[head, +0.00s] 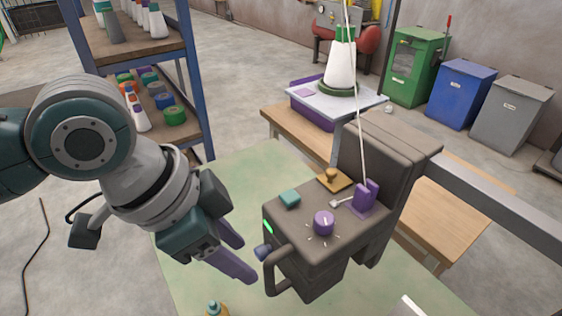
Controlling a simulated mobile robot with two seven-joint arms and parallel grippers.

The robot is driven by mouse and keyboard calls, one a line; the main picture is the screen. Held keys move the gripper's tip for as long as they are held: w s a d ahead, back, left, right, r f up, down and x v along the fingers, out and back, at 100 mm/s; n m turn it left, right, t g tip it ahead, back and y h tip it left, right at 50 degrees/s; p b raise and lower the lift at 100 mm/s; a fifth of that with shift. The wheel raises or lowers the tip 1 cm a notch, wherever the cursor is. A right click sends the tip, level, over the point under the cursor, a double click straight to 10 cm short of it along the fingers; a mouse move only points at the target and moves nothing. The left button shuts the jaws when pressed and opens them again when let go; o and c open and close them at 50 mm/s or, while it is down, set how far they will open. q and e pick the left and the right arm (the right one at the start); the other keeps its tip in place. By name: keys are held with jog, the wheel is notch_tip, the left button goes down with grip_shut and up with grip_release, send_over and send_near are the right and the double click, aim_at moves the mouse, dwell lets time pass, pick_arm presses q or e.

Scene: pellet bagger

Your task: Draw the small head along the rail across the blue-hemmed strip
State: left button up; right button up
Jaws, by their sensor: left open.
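The small head (325,245) is a dark grey box-like unit with a taller back part, a purple knob (323,222), a teal button (290,199) and a small lit green strip on its left side. A dark loop handle (272,272) sticks out on its near left. The rail (500,205) is a grey beam running right from behind the head. My left gripper (246,262) is open and empty, its purple fingers just left of the handle, apparently not touching it. I cannot make out the blue-hemmed strip. My right gripper is out of view.
A white thread cone (341,66) stands on a scale-like tray behind the head, its thread running to the purple guide. A blue-framed shelf (192,70) stands at left. Green, blue and grey bins (460,93) stand at back right. A yellowish object (214,308) lies at the bottom edge.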

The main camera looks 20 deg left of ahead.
aim_at(268, 277)
pick_arm(q)
jog(key=x, duration=0.9)
jog(key=shift+d+f+b, duration=0.2)
jog(key=shift+b, duration=0.15)
grip_shut()
dwell(1.0)
